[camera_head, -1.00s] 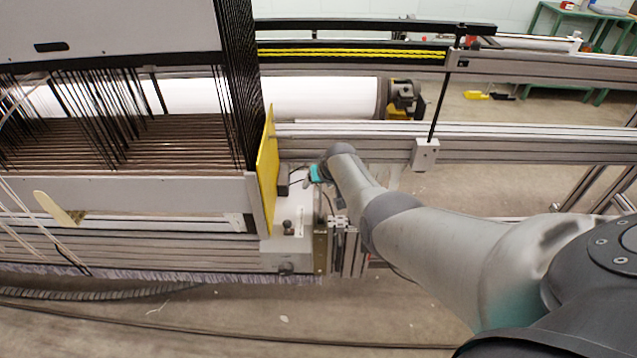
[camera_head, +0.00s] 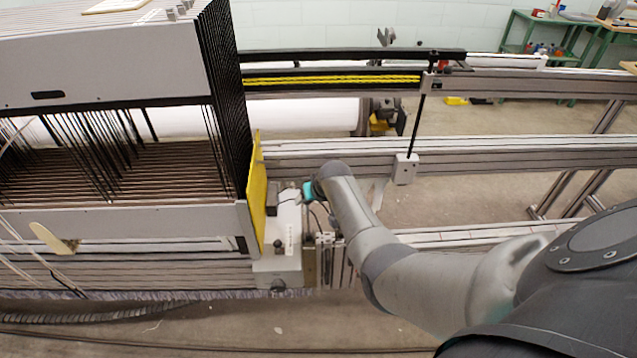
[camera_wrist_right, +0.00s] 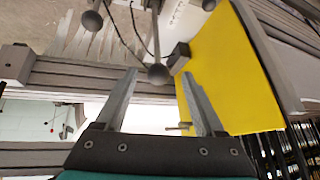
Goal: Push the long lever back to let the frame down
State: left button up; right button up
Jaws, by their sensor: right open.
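In the right wrist view a lever with a dark ball knob (camera_wrist_right: 157,72) shows between the two fingertips of my right gripper (camera_wrist_right: 159,76). A second ball knob (camera_wrist_right: 92,20) is up and left of it. I cannot tell whether the fingers touch the nearer knob. My right gripper is open; in the head view its teal part (camera_head: 308,191) is beside the white box (camera_head: 279,265), and its fingertips are hard to make out. The loom's frame stack (camera_head: 225,90), with dark wires, stands at the left. My left gripper is not in view.
A yellow plate (camera_head: 257,192) stands upright just left of my right gripper; it also fills the right of the wrist view (camera_wrist_right: 225,70). A dark block (camera_wrist_right: 178,56) is beside it. Metal rails (camera_head: 500,150) run behind my arm. A black rod ends at a grey block (camera_head: 404,169).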

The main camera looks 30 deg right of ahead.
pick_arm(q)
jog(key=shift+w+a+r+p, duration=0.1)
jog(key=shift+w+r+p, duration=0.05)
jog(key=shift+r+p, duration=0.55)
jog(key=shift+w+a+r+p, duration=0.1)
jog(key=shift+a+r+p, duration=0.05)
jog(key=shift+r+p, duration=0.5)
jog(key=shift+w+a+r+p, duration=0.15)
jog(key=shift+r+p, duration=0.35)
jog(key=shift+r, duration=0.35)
pick_arm(e)
jog(key=v, duration=0.7)
jog(key=shift+s+r, duration=0.25)
